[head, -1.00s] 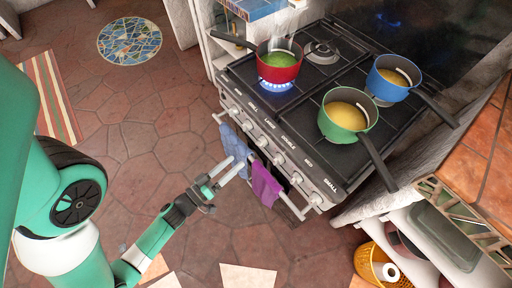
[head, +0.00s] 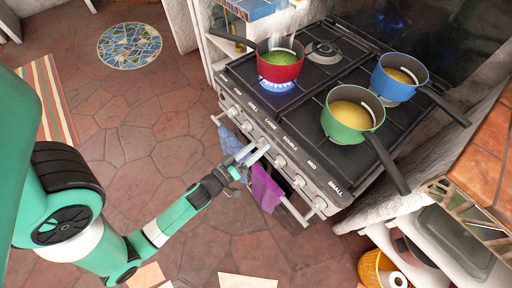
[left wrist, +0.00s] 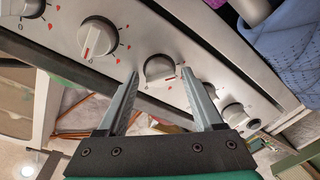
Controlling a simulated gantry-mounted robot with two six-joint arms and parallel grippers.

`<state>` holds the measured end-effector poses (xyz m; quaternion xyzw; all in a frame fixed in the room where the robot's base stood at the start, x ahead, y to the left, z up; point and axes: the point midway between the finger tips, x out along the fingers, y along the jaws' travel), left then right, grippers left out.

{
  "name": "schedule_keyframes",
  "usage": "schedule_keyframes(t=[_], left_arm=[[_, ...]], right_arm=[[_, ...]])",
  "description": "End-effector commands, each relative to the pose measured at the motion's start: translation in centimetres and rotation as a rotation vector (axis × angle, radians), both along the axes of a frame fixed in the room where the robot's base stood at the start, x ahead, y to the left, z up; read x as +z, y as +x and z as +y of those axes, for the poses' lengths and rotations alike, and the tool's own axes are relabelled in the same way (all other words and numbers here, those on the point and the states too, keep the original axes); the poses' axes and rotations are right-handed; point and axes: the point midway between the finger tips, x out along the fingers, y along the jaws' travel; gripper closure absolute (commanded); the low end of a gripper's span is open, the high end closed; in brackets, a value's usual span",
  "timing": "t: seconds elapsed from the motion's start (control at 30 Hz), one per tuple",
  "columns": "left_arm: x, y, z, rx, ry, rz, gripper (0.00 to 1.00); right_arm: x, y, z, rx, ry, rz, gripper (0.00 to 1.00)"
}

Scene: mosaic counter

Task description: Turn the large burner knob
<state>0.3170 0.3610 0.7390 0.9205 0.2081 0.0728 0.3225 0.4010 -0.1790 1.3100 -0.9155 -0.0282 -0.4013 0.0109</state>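The stove's control panel (head: 240,110) carries a row of silver knobs, with labels including GRILL, LARGE, DOUBLE, MED and SMALL. My left gripper (head: 257,149) is at the panel's front, by the knob below the LARGE label. In the left wrist view, its two fingers (left wrist: 160,82) are spread apart, with the large burner knob (left wrist: 160,70) between their tips. I cannot tell whether the fingers touch it. In the head view the gripper mostly covers this knob. My right gripper is not in view.
Neighbouring knobs (left wrist: 98,38) sit close on both sides. A purple cloth (head: 265,188) and a blue cloth (head: 231,140) hang on the oven rail near the gripper. A red pot (head: 280,68) stands over a blue flame; a green pot (head: 345,124) and a blue pot (head: 392,84) stand at right.

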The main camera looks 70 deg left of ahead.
Motion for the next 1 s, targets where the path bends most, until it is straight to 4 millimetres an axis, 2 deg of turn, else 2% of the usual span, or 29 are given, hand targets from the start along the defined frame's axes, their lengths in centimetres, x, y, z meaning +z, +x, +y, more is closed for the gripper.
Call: schedule_keyframes(t=[0.03, 0.3, 0.37, 0.73, 1.0], left_arm=[[-0.01, -0.01, 0.0, 0.0, 0.0, 0.0, 0.43], [0.02, -0.02, -0.02, -0.001, 0.0, -0.001, 0.92], [0.03, -0.01, -0.02, 0.0, 0.001, -0.001, 1.0], [0.05, -0.01, -0.03, -0.001, 0.04, 0.011, 1.0], [0.06, 0.0, -0.03, -0.001, 0.185, 0.063, 1.0]], right_arm=[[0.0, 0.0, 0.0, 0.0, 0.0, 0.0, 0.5], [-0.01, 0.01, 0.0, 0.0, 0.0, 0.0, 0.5], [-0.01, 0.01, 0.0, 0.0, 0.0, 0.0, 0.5], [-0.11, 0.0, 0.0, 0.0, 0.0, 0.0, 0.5], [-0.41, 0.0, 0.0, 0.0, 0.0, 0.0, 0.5]])
